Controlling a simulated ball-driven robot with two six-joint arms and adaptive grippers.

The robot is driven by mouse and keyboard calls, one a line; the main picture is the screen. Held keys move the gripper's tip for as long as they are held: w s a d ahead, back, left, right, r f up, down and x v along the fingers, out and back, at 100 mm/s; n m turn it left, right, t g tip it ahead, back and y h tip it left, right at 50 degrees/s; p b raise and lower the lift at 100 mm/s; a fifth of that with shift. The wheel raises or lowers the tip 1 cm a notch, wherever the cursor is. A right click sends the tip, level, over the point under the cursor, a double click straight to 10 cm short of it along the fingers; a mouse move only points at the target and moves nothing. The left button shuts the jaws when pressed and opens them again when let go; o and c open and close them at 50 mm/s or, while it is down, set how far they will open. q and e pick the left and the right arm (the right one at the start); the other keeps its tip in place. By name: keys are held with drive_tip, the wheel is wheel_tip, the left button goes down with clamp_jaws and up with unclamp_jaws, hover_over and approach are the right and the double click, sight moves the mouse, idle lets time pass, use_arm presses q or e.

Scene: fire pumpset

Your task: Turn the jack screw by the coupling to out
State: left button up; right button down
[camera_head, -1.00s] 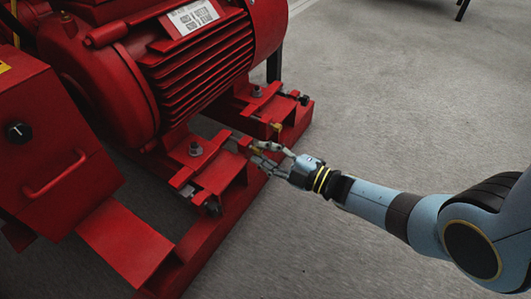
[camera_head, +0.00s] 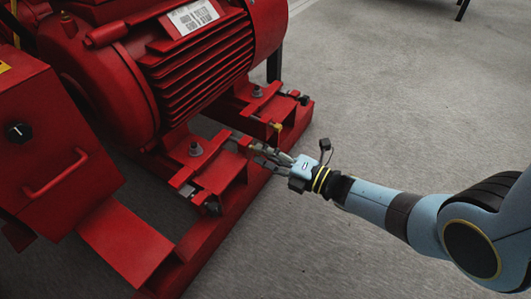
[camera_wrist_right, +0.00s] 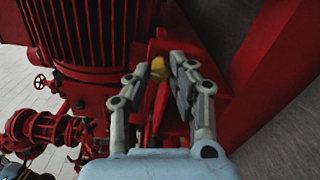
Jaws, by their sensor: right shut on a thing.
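My right gripper (camera_head: 256,147) reaches in from the right to the side of the red motor's mounting foot (camera_head: 222,172). Its fingers are closed around the small jack screw there, which the fingers hide in the head view. In the right wrist view, the yellow end of the jack screw (camera_wrist_right: 158,68) shows between the fingertips of the right gripper (camera_wrist_right: 160,76). The screw sits at the red base beside the foot. Its turned position cannot be read.
The finned red motor (camera_head: 200,65) stands above the base rail (camera_head: 205,240). Another yellow-ended screw (camera_head: 277,127) is just beyond the gripper. A red box with a handle (camera_head: 55,150) stands at left. The grey floor at right is clear.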

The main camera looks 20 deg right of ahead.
drive_tip(key=shift+s+f, duration=0.1)
idle(0.4)
drive_tip(key=c, duration=1.2)
unclamp_jaws()
drive_tip(key=v, duration=1.2)
